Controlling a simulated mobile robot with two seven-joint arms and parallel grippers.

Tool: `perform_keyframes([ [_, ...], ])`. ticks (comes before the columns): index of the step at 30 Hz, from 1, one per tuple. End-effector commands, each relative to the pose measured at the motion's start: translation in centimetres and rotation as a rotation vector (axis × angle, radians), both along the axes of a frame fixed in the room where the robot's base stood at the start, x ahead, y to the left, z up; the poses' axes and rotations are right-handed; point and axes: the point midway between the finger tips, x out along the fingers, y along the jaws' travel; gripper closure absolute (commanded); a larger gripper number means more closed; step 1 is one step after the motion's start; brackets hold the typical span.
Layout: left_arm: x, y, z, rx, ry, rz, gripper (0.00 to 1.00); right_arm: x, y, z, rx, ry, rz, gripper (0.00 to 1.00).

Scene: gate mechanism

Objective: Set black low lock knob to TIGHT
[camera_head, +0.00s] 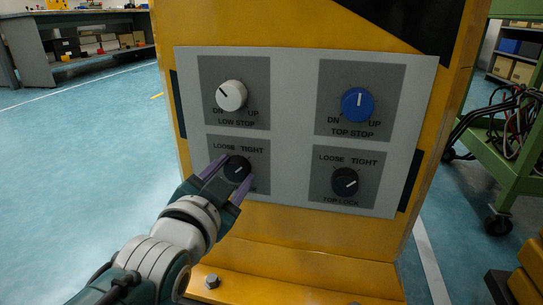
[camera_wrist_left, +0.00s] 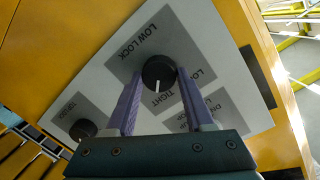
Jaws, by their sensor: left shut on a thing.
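The black low lock knob (camera_head: 238,165) sits on the lower left plate of the panel, under the words LOOSE and TIGHT. My left gripper (camera_head: 237,168) has its two purple fingers on either side of this knob and is shut on it. In the left wrist view the knob (camera_wrist_left: 158,70) shows between the fingertips of the left gripper (camera_wrist_left: 160,76). Its white mark points down in that view, close to the word TIGHT. The fingers partly cover the plate and its lower label in the head view. My right gripper is not in view.
The white low stop knob (camera_head: 231,95) is just above. The blue top stop knob (camera_head: 358,104) and black top lock knob (camera_head: 344,181) are to the right. The panel is on a yellow housing (camera_head: 330,255). A green cart (camera_head: 510,150) stands at right; floor at left is clear.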

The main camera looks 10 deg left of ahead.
Motion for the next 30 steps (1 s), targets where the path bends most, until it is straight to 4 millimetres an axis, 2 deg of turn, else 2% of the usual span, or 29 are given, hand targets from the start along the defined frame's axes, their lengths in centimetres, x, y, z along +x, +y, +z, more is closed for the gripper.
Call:
perform_keyframes([
  [12,0.05,-0.03,0.16,0.012,-0.004,-0.001,1.00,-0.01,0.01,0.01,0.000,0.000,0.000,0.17],
  [13,0.05,-0.03,0.16,0.012,-0.004,-0.001,0.46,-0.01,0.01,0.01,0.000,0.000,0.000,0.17],
  [21,0.03,0.00,0.07,0.010,-0.002,-0.001,0.17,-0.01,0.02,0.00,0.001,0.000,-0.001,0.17],
  [30,-0.03,0.07,0.09,0.009,-0.001,0.000,0.17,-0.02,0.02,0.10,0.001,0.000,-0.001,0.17],
])
